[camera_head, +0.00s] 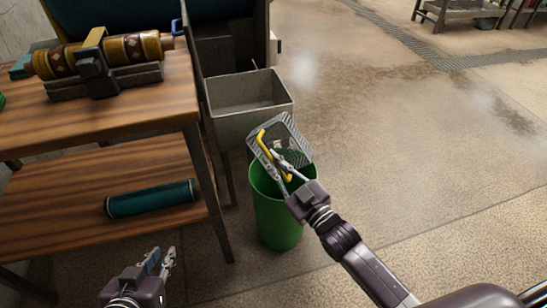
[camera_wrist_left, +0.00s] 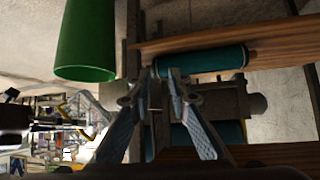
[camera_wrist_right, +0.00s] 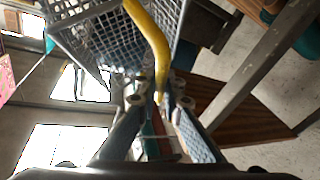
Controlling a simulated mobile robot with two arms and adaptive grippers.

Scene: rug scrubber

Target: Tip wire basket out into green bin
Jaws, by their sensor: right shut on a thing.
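The wire basket (camera_head: 296,135) is a grey mesh basket with a yellow handle (camera_head: 267,147). My right gripper (camera_head: 283,160) is shut on the handle, which also shows between its fingers in the right wrist view (camera_wrist_right: 158,45). The basket is held tilted above the green bin (camera_head: 277,215), over its rim. A small pale thing shows within the basket's outline; what it is cannot be told. The bin's inside is mostly hidden by the basket and gripper. My left gripper (camera_head: 162,262) is empty, its fingers apart, low at the front left, away from the bin.
A wooden workbench (camera_head: 160,97) stands at the left, with a patterned roller (camera_head: 130,50) on top and a teal roll (camera_head: 150,199) on its lower shelf. A grey metal trough (camera_head: 255,120) stands behind the bin. The floor to the right is clear.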

